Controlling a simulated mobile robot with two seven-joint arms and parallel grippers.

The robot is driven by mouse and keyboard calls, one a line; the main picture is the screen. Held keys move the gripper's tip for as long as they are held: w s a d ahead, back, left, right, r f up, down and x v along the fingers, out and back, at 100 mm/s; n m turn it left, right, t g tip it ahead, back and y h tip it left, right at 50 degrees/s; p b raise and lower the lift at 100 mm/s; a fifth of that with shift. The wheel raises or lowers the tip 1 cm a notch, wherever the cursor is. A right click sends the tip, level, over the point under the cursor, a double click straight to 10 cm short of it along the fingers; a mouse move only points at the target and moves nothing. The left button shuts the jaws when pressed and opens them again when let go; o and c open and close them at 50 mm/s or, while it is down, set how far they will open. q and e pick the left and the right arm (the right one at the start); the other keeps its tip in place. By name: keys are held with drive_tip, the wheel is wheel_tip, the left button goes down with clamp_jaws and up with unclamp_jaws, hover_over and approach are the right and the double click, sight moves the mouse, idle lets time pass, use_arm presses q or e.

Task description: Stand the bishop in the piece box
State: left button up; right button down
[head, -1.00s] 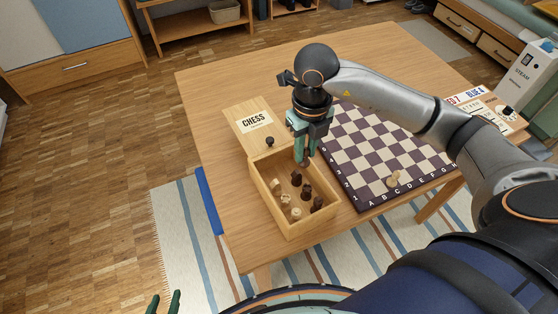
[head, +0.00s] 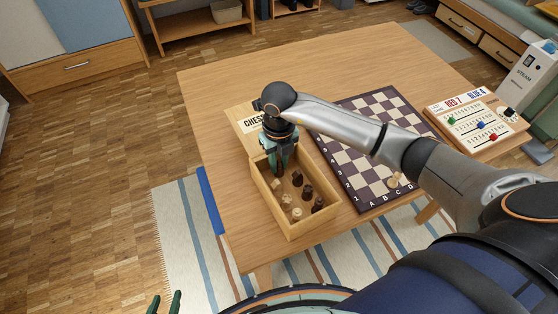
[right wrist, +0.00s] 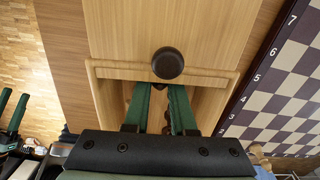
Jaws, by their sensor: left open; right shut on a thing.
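The piece box (head: 326,223) is an open wooden box on the table, with several dark and light chess pieces on its floor. My right gripper (head: 279,172) is at the box's far end, pointing down inside its walls. I cannot tell whether the piece touches the floor. My left gripper (head: 166,304) is open and empty at the bottom left of the head view, away from the table.
A scoreboard (head: 478,118) stands farther right.

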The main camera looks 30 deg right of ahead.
sight(279, 161)
drive_tip(key=shift+f, duration=0.15)
drive_tip(key=c, duration=0.7)
unclamp_jaws()
drive_tip(key=shift+c, duration=0.2)
wheel_tip(279, 161, up, 12)
drive_tip(key=shift+r, duration=0.2)
